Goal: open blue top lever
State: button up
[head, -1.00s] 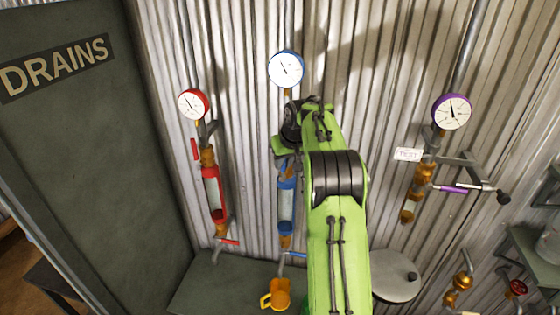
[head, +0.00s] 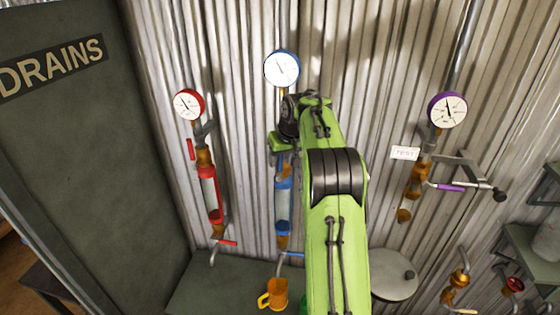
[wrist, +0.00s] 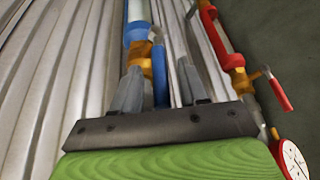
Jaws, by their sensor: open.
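The blue top lever (wrist: 160,78) shows in the wrist view as a blue bar between the two fingers of my gripper (wrist: 160,92). The fingers are apart, one on each side of it; I cannot tell whether either touches it. Behind it is the brass valve (wrist: 141,54) on the blue-banded pipe. In the head view my gripper (head: 281,143) is beside the top of the blue pipe (head: 283,208), below the blue gauge (head: 281,68). My arm hides most of the lever there.
A red pipe (head: 210,195) with a red gauge (head: 188,104) stands to the left. A purple gauge (head: 447,109) and purple lever (head: 451,188) are to the right. The corrugated wall (head: 350,60) is close behind.

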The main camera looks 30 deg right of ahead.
jog(key=p+v, duration=0.2)
jog(key=v, duration=1.2)
jog(key=s+a+f+n+b, duration=0.1)
jog(key=s+a+b, duration=0.3)
jog(key=a, duration=0.5)
jog(key=s+a+f+n+b, duration=0.1)
jog(key=s+a+f, duration=0.1)
jog(key=s+a, duration=0.6)
jog(key=s+a+f+b, duration=0.2)
jog(key=s+a+f, duration=0.1)
jog(key=s+f, duration=0.4)
jog(key=s+a+f+b, duration=0.2)
jog(key=s+a+f, duration=0.2)
jog(key=s, duration=0.6)
notch_tip(320, 180, down, 3)
jog(key=shift+r+t+y, duration=0.1)
jog(key=shift+t+y, duration=0.2)
jog(key=shift+t, duration=0.1)
